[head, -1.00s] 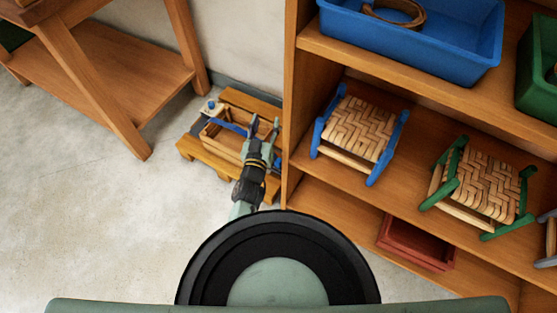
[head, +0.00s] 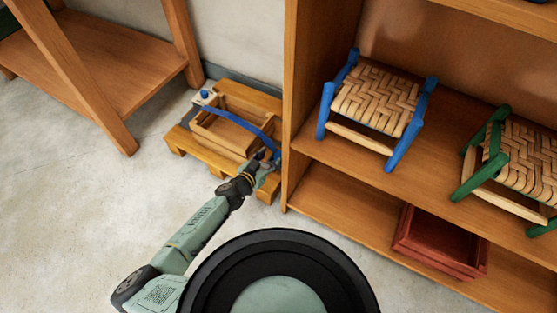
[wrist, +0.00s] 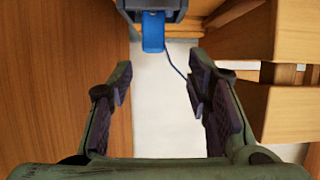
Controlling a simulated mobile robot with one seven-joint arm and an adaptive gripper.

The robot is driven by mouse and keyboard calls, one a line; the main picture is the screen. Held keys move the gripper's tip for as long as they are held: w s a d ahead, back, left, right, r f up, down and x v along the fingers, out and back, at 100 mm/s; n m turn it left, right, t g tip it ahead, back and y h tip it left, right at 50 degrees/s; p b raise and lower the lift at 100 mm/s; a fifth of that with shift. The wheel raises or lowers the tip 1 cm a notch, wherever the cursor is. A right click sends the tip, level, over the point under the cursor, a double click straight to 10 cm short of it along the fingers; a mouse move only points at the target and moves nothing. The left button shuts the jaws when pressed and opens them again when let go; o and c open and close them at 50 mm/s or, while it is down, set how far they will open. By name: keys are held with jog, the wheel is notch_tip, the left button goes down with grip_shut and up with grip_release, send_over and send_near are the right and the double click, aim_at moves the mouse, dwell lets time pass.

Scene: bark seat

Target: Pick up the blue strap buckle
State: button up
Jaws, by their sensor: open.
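A blue strap (head: 245,124) runs across a wooden crate (head: 203,138) that sits on a low pallet. In the wrist view a blue piece (wrist: 153,32), which looks like the strap buckle, hangs below a dark grey block at the top edge. In the head view my gripper (head: 270,168) is at the crate's near right corner, by the strap's right end; the buckle is hard to make out there.
The pallet (head: 190,148) stands between the wall and a wooden shelf unit (head: 290,120), whose upright is close to my gripper's right. The shelves hold a blue stool (head: 375,102), a green stool (head: 510,155) and a red tray (head: 440,243). Bare floor (head: 80,210) lies left.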

aim_at(278, 154)
jog(key=x, duration=0.2)
jog(key=b+x, duration=0.1)
jog(key=x, duration=0.3)
jog(key=shift+d+f+b, duration=0.35)
jog(key=shift+d+f, duration=0.1)
jog(key=shift+c, duration=0.6)
grip_shut()
